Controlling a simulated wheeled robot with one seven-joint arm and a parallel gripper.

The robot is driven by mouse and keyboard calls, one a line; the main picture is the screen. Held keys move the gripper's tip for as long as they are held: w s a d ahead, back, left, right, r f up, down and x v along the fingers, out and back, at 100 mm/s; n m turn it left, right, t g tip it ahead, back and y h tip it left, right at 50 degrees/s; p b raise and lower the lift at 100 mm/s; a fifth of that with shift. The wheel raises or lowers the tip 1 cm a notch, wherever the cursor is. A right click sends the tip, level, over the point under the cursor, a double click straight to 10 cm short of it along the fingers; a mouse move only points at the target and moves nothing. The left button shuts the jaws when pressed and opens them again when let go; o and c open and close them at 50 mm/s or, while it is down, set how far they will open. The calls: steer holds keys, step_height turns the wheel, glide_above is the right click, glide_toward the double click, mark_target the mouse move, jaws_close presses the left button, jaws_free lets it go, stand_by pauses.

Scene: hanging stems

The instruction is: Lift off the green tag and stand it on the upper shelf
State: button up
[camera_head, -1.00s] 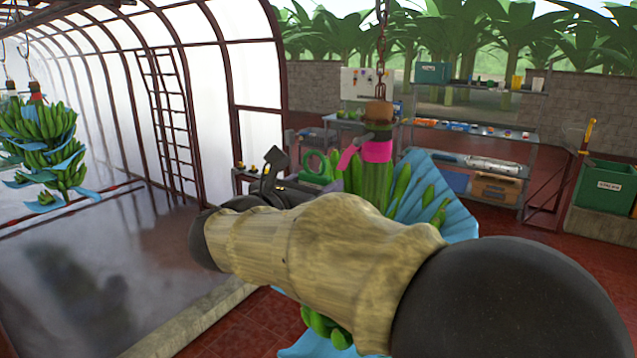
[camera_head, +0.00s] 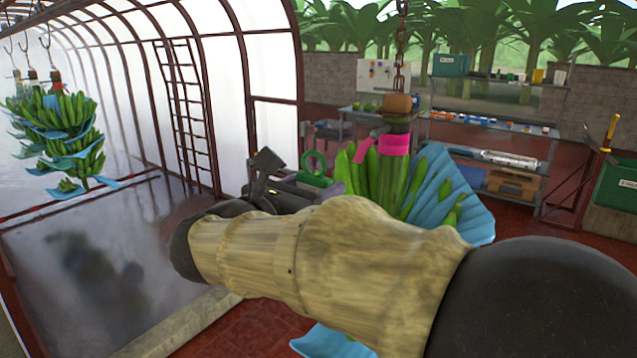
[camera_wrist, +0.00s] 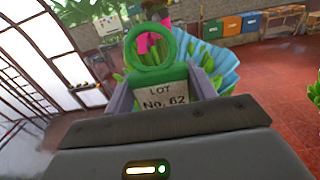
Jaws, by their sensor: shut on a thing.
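The green tag (camera_head: 314,167) has a round green loop above a pale plate. My gripper (camera_wrist: 160,88) is shut on the plate; in the head view my gripper (camera_head: 285,181) is partly hidden by my arm. The tag is held left of the hanging stem with its pink band (camera_head: 394,145), with a visible gap between them. The upper shelf (camera_head: 505,81) is the top board of the metal rack at the back right, carrying several small items.
The green banana bunch (camera_head: 385,180) with blue sheeting (camera_head: 445,195) hangs from a chain between my gripper and the rack. Lower rack boards (camera_head: 490,125) hold small items and boxes. Another bunch (camera_head: 60,125) hangs at left. Red floor is open at right.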

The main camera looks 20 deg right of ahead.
steer(key=shift+v, duration=1.15)
steer(key=shift+f, duration=0.1)
steer(key=w+a+f+n+t+y, duration=0.15)
steer(key=w+f, duration=0.25)
steer(key=f, duration=0.6)
steer(key=w+a+f+n+t+y, duration=0.15)
steer(key=w+f, duration=0.25)
steer(key=f, duration=0.6)
steer(key=w+a+f+t+y, duration=0.15)
steer(key=w+f, duration=0.25)
steer(key=f, duration=0.7)
steer(key=s+d+f+n+y, duration=0.2)
steer(key=f+y, duration=0.1)
steer(key=f, duration=0.7)
steer(key=s+d+f+n+t+y, duration=0.1)
steer(key=s+d+f+n+y, duration=0.2)
steer(key=f, duration=0.6)
steer(key=s+d+f+n+t+y, duration=0.1)
steer(key=s+d+f+n+y, duration=0.1)
steer(key=f, duration=0.8)
steer(key=shift+s+d+f+y, duration=0.15)
steer(key=shift+s+f+y, duration=0.25)
steer(key=shift+y, duration=0.45)
steer(key=shift+r+t, duration=0.1)
steer(key=shift+t, duration=0.15)
